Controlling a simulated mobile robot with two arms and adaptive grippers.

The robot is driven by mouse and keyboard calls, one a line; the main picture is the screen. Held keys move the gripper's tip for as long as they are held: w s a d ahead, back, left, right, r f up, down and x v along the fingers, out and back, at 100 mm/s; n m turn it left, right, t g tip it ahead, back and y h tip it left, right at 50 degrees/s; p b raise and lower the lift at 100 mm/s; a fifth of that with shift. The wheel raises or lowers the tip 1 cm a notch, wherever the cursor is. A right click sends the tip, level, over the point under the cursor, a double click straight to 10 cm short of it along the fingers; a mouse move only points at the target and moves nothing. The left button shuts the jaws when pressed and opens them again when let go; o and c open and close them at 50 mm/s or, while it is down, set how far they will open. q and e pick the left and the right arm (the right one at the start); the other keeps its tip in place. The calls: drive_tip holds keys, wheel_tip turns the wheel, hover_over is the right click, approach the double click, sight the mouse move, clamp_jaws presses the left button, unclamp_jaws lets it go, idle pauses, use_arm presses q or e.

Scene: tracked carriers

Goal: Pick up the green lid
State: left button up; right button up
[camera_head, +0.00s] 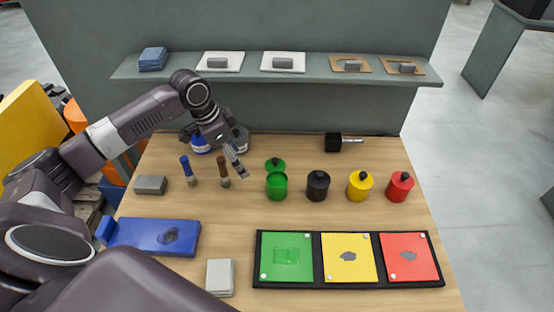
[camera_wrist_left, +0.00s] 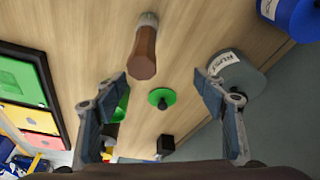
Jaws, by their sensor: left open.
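The green lid (camera_head: 275,165) with its dark knob lies flat on the wooden table, just behind the open green pot (camera_head: 277,187). My left gripper (camera_head: 238,166) is open and empty, above the table to the left of the lid. In the left wrist view the lid (camera_wrist_left: 162,98) shows between the two spread fingers, apart from both. The green pot is partly hidden behind one finger there. My right gripper is in neither view.
A brown-handled brush (camera_head: 224,172) and a blue one (camera_head: 188,170) stand left of the pot. Black (camera_head: 317,186), yellow (camera_head: 360,186) and red (camera_head: 399,187) lidded pots stand to the right. A grey tin (camera_wrist_left: 237,72) is close to one finger.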

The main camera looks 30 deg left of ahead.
use_arm(q)
drive_tip(key=p, duration=0.2)
hover_over(273, 160)
drive_tip(key=s+a, duration=0.2)
drive_tip(key=s, duration=0.1)
drive_tip(key=shift+w+a+r, duration=0.1)
drive_tip(key=shift+w+a, duration=0.05)
drive_tip(key=shift+w, duration=0.05)
drive_tip(key=shift+w+d, duration=0.55)
drive_tip(key=shift+w, duration=0.05)
drive_tip(key=x, duration=0.5)
drive_tip(key=shift+w+d+p, duration=0.15)
drive_tip(key=shift+p, duration=0.15)
drive_tip(key=shift+c, duration=0.6)
clamp_jaws()
